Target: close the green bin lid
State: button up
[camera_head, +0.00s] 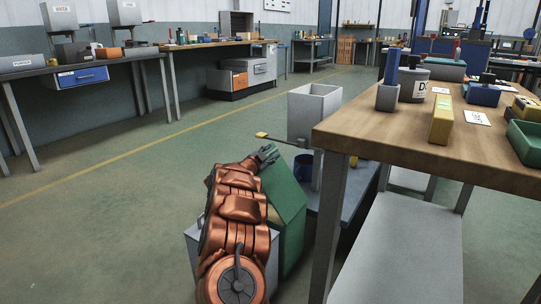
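A green panel (288,202), which looks like the green bin or its raised lid, stands on the floor left of the wooden table. Its top edge is high and its right side slopes down. A grey box-like body (190,236) shows at its lower left, mostly behind my copper-coloured arm. My gripper (268,154) is small and dark at the far end of the arm, at the top of the green panel. I cannot tell whether it touches the panel or whether its fingers are apart. The hinge and the bin's opening are hidden.
The wooden table (345,126) stands close on the right, with a yellow box (441,121) and a green tray (526,145) on it. A pale grey bin (314,112) stands behind the panel, near a blue cup (303,167). The floor at left is clear.

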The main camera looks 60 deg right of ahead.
grip_shut()
dwell(0.6)
